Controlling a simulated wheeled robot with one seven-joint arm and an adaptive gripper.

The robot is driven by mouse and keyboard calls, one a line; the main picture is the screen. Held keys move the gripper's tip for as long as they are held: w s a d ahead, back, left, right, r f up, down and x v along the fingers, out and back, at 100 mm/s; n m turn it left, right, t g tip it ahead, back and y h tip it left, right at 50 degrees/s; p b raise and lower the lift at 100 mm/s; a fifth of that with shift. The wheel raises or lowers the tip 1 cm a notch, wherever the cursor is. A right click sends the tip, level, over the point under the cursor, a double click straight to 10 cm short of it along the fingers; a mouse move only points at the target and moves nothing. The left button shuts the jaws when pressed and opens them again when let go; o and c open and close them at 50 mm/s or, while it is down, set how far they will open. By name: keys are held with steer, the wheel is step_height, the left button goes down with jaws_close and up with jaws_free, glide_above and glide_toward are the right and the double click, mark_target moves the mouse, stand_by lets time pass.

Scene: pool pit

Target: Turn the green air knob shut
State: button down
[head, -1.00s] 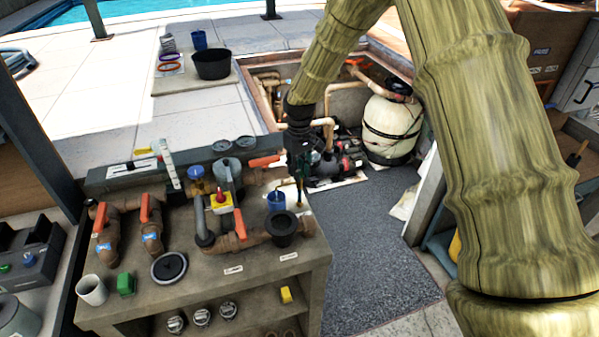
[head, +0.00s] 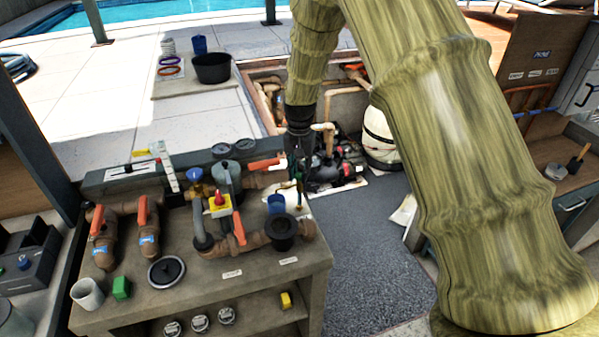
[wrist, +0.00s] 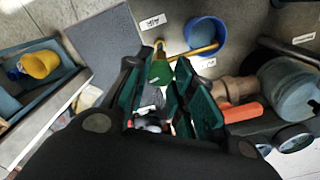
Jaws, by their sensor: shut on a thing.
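The green air knob (wrist: 160,72) shows in the wrist view as a rounded green piece between my fingertips. It sits beside a thin brass-coloured pipe and a blue cup (wrist: 206,36). My gripper (wrist: 158,84) has dark green fingers on both sides of the knob and is shut on it. In the head view my gripper (head: 299,172) points down at the back right corner of the bench (head: 210,290). There the fingers and the pipework hide most of the knob. How far the knob is turned cannot be told.
Brown pipes with orange-handled valves (head: 148,212) stand left of my gripper on the bench. A pump (head: 335,165) lies behind. The grey mat (head: 375,265) to the right is clear.

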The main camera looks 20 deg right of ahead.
mark_target(300, 174)
steer(key=shift+m, duration=0.8)
steer(key=c, duration=1.2)
jaws_free()
steer(key=shift+o, duration=0.2)
steer(key=shift+r, duration=0.1)
step_height(300, 174, up, 12)
steer(key=shift+d, duration=0.1)
